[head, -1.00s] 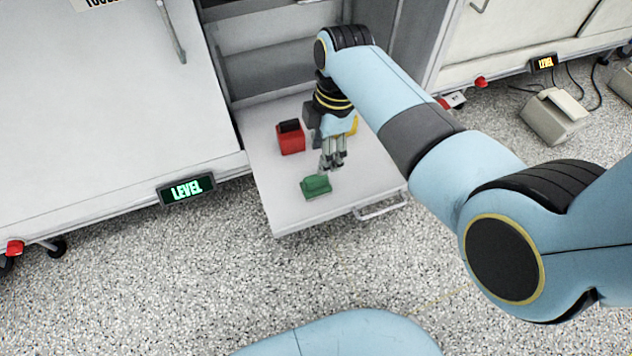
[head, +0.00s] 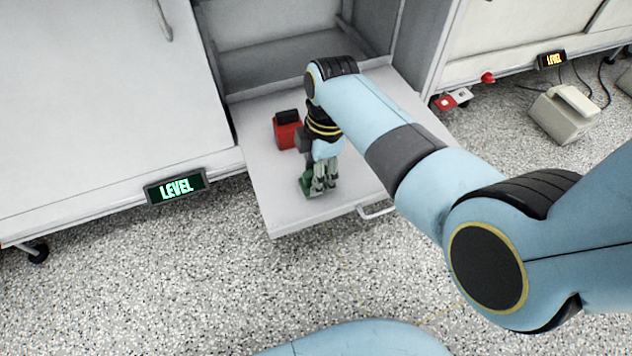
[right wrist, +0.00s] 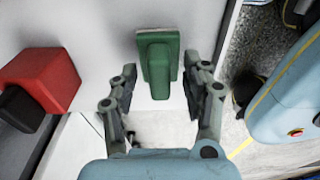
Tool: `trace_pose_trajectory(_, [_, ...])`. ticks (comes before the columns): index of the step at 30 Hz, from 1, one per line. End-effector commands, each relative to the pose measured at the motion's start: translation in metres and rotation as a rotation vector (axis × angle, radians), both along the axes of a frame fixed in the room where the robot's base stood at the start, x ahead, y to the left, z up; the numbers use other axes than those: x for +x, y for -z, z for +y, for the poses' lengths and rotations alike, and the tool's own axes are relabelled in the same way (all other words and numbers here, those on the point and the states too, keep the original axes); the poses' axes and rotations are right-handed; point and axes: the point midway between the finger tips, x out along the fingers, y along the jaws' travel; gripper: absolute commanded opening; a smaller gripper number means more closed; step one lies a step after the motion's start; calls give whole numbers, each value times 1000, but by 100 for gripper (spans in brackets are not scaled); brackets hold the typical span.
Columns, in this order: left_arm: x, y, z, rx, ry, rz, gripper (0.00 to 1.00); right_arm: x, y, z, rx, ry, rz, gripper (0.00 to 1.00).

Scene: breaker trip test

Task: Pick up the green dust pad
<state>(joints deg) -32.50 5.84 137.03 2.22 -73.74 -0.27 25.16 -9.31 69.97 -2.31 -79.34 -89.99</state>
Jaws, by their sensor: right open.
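The green dust pad (head: 305,184) lies on the pulled-out white drawer shelf (head: 270,205), near its front edge. My right gripper (head: 322,187) points down over the shelf and partly hides the pad in the head view. In the right wrist view the pad (right wrist: 158,62) is a green block with a raised narrower part. It lies ahead of and between the open fingertips of my right gripper (right wrist: 160,75), with gaps on both sides. Whether the fingertips are level with the pad is hard to tell. My left gripper is not in view.
A red block with a black top (head: 287,132) stands on the shelf behind and left of the pad; it also shows in the right wrist view (right wrist: 48,80). The shelf has a front handle (head: 378,210). A cabinet with a lit LEVEL sign (head: 176,187) stands at left.

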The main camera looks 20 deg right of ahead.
Motion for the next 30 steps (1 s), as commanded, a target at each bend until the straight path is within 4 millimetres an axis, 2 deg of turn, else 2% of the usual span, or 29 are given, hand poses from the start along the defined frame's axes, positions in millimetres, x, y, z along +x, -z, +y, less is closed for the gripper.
trace_pose_trajectory(4, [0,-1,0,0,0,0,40,1,-2,0,0,0,-2,48])
trace_pose_trajectory(15, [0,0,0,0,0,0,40,0,-1,0,0,0,-1,0])
trace_pose_trajectory(25, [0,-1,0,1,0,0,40,0,-2,0,0,0,-1,0])
trace_pose_trajectory(30, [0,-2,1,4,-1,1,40,1,-10,0,0,-1,-3,0])
